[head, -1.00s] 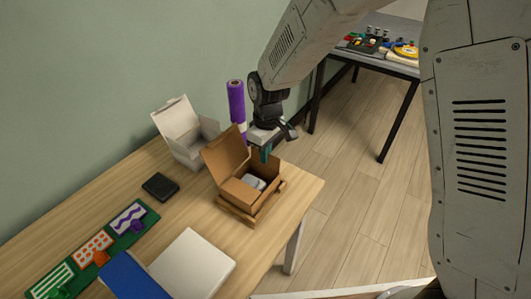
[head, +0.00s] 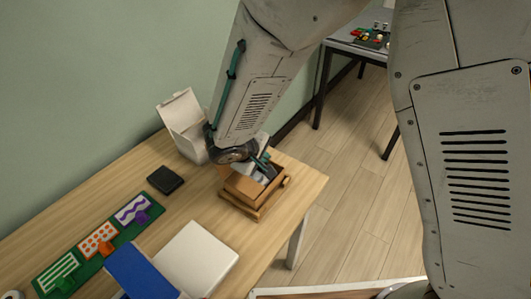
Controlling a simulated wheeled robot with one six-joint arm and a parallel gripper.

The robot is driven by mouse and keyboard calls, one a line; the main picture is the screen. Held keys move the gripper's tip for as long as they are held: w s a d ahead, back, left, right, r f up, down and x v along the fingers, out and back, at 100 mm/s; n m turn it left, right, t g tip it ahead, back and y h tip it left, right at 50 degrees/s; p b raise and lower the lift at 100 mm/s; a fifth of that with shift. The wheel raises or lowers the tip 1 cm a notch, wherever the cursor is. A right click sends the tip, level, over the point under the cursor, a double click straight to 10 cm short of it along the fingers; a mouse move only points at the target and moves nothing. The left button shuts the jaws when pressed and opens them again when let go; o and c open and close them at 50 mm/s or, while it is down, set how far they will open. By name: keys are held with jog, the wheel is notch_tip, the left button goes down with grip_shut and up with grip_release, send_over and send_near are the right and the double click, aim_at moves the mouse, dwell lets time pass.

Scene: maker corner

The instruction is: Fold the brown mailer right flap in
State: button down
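The brown mailer (head: 240,188) sits near the right end of the wooden table. It is an open cardboard box with a pale item (head: 262,174) partly visible inside. My gripper (head: 264,165) is low over the box's back right side, with a teal finger at its opening. Whether it touches the right flap cannot be told. My arm hides the mailer's lid, its back and most of the right side. The finger gap is not clear at this size.
A white open box (head: 184,121) stands behind and left, close to my wrist. A black square item (head: 165,180), a green board (head: 95,245) and a white flat box (head: 197,260) lie on the wooden table (head: 262,238). Floor is free to the right.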

jog(key=shift+s+a+f+t+h, duration=0.15)
jog(key=shift+s+f+t+h, duration=0.15)
jog(key=shift+t+h, duration=0.45)
jog(key=c, duration=1.7)
grip_release()
jog(key=shift+f, duration=0.1)
jog(key=v, duration=0.7)
jog(key=shift+s+a, duration=0.2)
jog(key=shift+s, duration=0.1)
